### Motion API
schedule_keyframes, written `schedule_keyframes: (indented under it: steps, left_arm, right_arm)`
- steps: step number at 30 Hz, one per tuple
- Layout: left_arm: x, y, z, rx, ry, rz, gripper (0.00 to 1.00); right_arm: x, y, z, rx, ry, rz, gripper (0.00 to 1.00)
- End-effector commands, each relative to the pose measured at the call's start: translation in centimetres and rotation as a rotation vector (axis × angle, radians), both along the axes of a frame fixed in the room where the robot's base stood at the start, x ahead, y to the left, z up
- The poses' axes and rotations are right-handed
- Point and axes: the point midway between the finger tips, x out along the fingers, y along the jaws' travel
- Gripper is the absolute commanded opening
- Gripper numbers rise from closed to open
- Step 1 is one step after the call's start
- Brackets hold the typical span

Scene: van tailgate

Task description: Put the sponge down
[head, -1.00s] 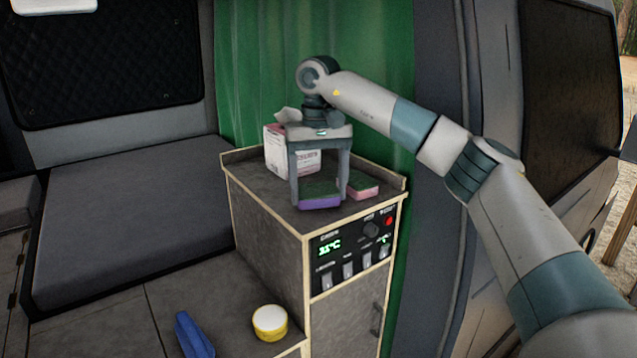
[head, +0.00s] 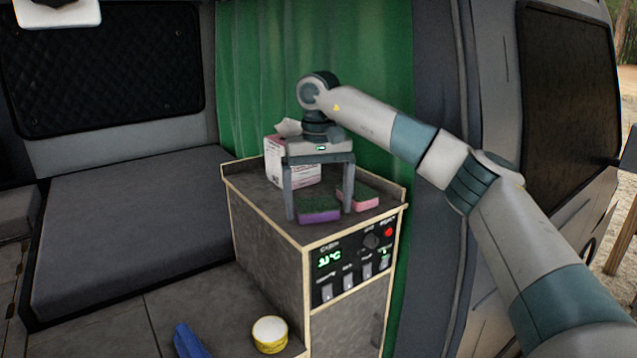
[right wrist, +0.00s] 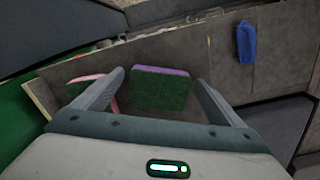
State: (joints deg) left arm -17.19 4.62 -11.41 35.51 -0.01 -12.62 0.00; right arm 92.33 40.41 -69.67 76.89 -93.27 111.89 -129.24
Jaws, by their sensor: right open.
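A purple sponge with a green top (head: 318,209) lies flat on the grey cabinet top (head: 262,198), near its front edge. It also shows in the right wrist view (right wrist: 160,90), between the fingers. A pink sponge with a green top (head: 360,197) lies beside it to the right; one finger partly hides it in the right wrist view (right wrist: 90,82). My right gripper (head: 319,212) points down over the purple sponge, open, with a finger on either side and gaps showing. My left gripper is not in view.
A white and pink tissue box (head: 290,160) stands at the back of the cabinet top, behind my right gripper. The cabinet front has a control panel (head: 352,262). Lower down are a yellow-sided round tub (head: 269,335) and a blue object (head: 190,342). A grey mattress (head: 130,215) lies left.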

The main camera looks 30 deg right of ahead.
Motion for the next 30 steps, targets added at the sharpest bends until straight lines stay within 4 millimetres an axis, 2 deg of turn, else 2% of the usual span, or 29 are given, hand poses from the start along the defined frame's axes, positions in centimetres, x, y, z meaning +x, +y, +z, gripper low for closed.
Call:
schedule_keyframes:
  steps: [8,24,30]
  left_arm:
    - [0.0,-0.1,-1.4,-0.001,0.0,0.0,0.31]
    - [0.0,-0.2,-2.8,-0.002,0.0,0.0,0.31]
    - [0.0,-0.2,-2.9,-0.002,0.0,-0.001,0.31]
  right_arm:
    - [0.1,0.1,2.0,0.001,-0.002,0.0,0.91]
    - [0.1,0.1,9.2,-0.001,-0.004,0.0,0.91]
    - [0.1,0.1,11.3,-0.001,-0.002,0.0,0.91]
